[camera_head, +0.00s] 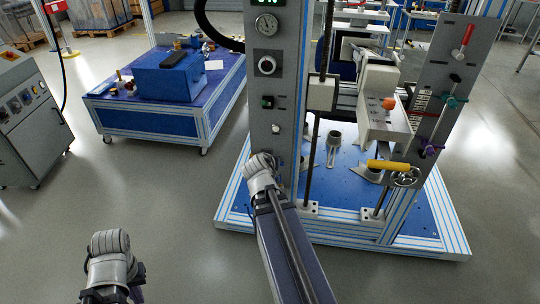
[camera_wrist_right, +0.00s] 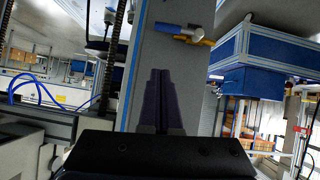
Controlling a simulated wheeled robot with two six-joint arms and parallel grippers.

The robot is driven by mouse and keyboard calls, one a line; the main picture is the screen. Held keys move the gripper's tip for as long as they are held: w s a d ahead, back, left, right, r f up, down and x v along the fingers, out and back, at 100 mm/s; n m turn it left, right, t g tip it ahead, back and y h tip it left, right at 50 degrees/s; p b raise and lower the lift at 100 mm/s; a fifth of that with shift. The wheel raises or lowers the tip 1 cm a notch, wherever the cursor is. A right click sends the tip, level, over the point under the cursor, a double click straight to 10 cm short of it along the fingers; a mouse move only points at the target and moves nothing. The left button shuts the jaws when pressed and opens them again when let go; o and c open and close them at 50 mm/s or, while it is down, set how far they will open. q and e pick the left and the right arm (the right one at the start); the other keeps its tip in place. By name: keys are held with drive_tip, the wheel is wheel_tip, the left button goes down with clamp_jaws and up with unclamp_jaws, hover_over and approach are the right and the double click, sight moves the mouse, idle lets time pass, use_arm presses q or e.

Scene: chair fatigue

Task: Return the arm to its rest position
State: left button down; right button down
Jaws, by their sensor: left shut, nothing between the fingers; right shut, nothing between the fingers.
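My left arm (camera_head: 108,262) is low at the bottom left of the head view, over bare floor. Its dark gripper (camera_head: 136,280) shows only in part beside the grey ribbed joint; it is shut and empty. My right arm (camera_head: 285,245) reaches up from the bottom middle, its grey joint (camera_head: 262,172) in front of the test machine's grey column (camera_head: 270,100). My right gripper is hidden in the head view. In the right wrist view the right gripper (camera_wrist_right: 160,75) is shut and empty, its two dark fingers together before a grey upright panel (camera_wrist_right: 183,70).
The test machine's blue base (camera_head: 330,205) stands close around my right arm's far end. A yellow handle (camera_head: 388,165) and a lever panel (camera_head: 445,85) are right of it. A blue workbench (camera_head: 165,118) stands behind left and a grey control cabinet (camera_head: 30,120) far left. Floor between is clear.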

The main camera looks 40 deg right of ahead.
drive_tip(key=shift+f, duration=0.1)
idle(0.4)
drive_tip(key=a+r+n+g+y+p, duration=0.1)
drive_tip(key=a+r+n+y+p, duration=0.3)
drive_tip(key=a, duration=0.6)
drive_tip(key=a+r+n+g+p, duration=0.1)
drive_tip(key=a+p, duration=0.6)
drive_tip(key=a, duration=0.3)
drive_tip(key=s+a+r+n+g+y+p, duration=0.1)
drive_tip(key=s+a+n+p, duration=0.3)
drive_tip(key=a, duration=0.6)
drive_tip(key=s+a+r+n+g+y+p, duration=0.2)
drive_tip(key=s+a+r+n+g+p, duration=0.2)
drive_tip(key=s+a, duration=0.3)
drive_tip(key=a, duration=0.4)
drive_tip(key=shift+s+y, duration=0.3)
drive_tip(key=shift+s, duration=0.1)
